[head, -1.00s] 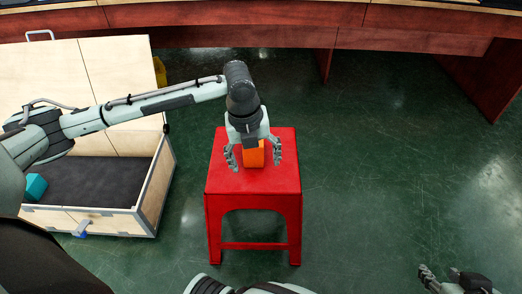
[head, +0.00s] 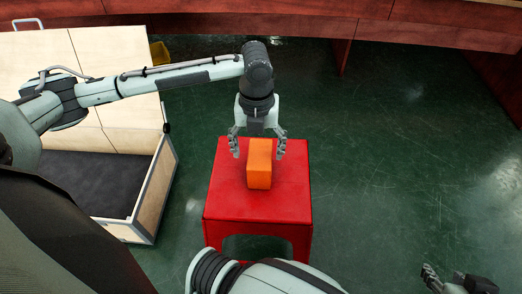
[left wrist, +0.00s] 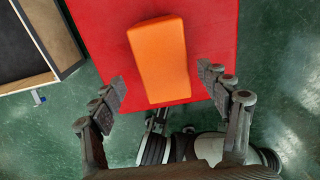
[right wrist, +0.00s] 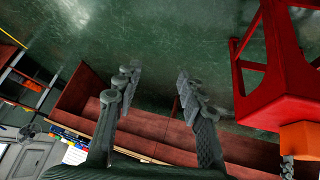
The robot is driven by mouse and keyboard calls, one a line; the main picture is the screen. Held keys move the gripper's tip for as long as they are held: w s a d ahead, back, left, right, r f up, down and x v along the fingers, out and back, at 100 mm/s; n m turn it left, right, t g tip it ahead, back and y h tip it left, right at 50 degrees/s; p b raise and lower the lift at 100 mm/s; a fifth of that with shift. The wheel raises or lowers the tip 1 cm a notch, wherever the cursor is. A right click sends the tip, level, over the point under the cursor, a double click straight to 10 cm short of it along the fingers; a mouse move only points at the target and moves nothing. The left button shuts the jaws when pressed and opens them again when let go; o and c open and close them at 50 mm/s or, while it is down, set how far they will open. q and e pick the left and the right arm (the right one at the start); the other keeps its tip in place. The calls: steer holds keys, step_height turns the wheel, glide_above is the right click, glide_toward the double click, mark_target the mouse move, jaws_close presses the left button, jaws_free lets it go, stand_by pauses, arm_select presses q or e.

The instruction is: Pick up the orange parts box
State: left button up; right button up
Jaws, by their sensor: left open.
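The orange parts box (head: 260,165) stands on the red stool (head: 225,205) in the head view. In the left wrist view the orange box (left wrist: 160,60) lies ahead between the fingers, on the red stool top (left wrist: 105,30). My left gripper (head: 258,148) is open just above and behind the box, its fingers to either side, not closed on it. My right gripper (head: 455,285) is at the lower right of the head view, away from the stool. In the right wrist view its fingers (right wrist: 158,85) are spread and empty, with the red stool (right wrist: 275,80) at the right.
A wooden crate with a dark floor (head: 95,185) stands at the left of the stool. A long reddish-brown counter (head: 300,20) runs along the back. The green floor (head: 400,150) right of the stool is clear.

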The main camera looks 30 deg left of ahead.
arm_select(q)
steer(key=shift+f, duration=0.95)
steer(key=shift+f+b, duration=0.3)
steer(key=shift+f, duration=0.2)
steer(key=f, duration=0.3)
steer(key=f+b, duration=0.1)
steer(key=shift+w+d+f, duration=0.1)
steer(key=shift+w+f, duration=0.3)
arm_select(e)
steer(key=w+a+r+t+y, duration=0.2)
steer(key=w+a+r+t, duration=0.2)
steer(key=w+a+r, duration=0.1)
steer(key=shift+w+a+r+n, duration=0.25)
steer(key=shift+a+n, duration=0.05)
steer(key=shift+a, duration=0.2)
arm_select(q)
steer(key=shift+c, duration=0.6)
steer(key=c, duration=1.4)
steer(key=shift+r, duration=0.1)
